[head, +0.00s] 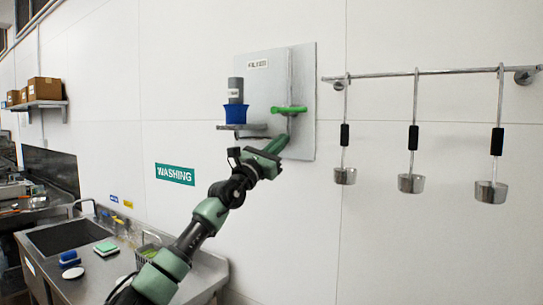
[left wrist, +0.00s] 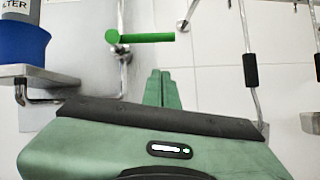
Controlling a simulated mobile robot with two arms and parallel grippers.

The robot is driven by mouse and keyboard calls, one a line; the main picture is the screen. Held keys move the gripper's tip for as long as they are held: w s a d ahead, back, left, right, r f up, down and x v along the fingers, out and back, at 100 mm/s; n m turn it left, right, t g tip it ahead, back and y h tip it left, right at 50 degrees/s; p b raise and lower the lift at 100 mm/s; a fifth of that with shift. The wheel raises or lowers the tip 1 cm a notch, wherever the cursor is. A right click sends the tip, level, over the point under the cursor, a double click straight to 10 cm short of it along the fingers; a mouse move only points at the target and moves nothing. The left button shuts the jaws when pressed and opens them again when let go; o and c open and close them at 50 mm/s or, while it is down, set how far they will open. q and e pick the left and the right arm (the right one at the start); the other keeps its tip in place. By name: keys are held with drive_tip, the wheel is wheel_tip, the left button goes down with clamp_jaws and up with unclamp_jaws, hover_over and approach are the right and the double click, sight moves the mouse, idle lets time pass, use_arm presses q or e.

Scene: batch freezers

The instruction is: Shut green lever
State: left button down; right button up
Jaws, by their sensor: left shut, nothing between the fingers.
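The green lever (head: 289,109) is on a pipe on the grey wall panel (head: 303,80). Its handle lies level, crossing the upright pipe. In the left wrist view the green lever (left wrist: 145,38) also lies level, ahead of the fingertips. My left gripper (head: 277,143) is shut and empty, just below the lever in the head view. Its closed green fingers (left wrist: 161,88) show in the left wrist view, apart from the lever. My right gripper is not in view.
A grey filter with a blue cup (head: 236,113) stands on a small bracket left of the lever. Several ladles hang from a wall rail (head: 430,72) at the right. A sink counter (head: 95,275) is at the lower left.

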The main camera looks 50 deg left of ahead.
use_arm(q)
drive_tip(key=b+v, duration=0.2)
drive_tip(key=v, duration=0.1)
drive_tip(key=b+v, duration=0.1)
drive_tip(key=v, duration=0.1)
drive_tip(key=shift+s+d+f, duration=0.1)
drive_tip(key=shift+d+f, duration=0.1)
drive_tip(key=shift+d, duration=0.2)
